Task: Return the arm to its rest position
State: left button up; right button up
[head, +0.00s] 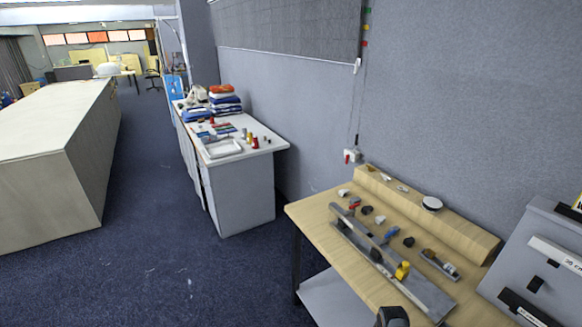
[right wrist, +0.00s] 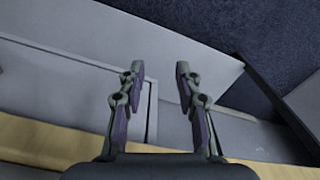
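My right gripper (right wrist: 157,75) shows in the right wrist view with its two fingers spread apart and nothing between them. Below it are pale grey panels, a wooden edge (right wrist: 40,140) and dark blue carpet. A dark rounded part at the bottom edge of the head view may belong to my arm; I cannot tell. My left gripper is in neither view.
A wooden workbench (head: 322,215) with tools and small parts stands at the right, beside a grey cabinet (head: 540,262). A white table (head: 250,160) with folded cloths stands against the wall. A long covered table (head: 50,120) is left. Blue carpet (head: 150,240) between is clear.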

jog(key=s+f+n+b, duration=0.25)
jog(key=s+f, duration=0.75)
jog(key=f, duration=0.5)
pick_arm(q)
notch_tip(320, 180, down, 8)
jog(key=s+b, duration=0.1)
jog(key=b, duration=0.3)
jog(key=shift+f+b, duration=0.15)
jog(key=shift+b, duration=0.15)
pick_arm(e)
jog(key=s+f+n, duration=0.2)
jog(key=s+f, duration=0.3)
jog(key=s, duration=0.3)
jog(key=s+d+f+n, duration=0.1)
jog(key=s+f, duration=0.4)
jog(key=s, duration=0.3)
jog(key=s+f+n, duration=0.2)
jog(key=s+f, duration=0.3)
jog(key=s, duration=0.4)
jog(key=shift+d+n+t, duration=0.25)
jog(key=shift+n+t, duration=0.1)
jog(key=shift+t, duration=0.05)
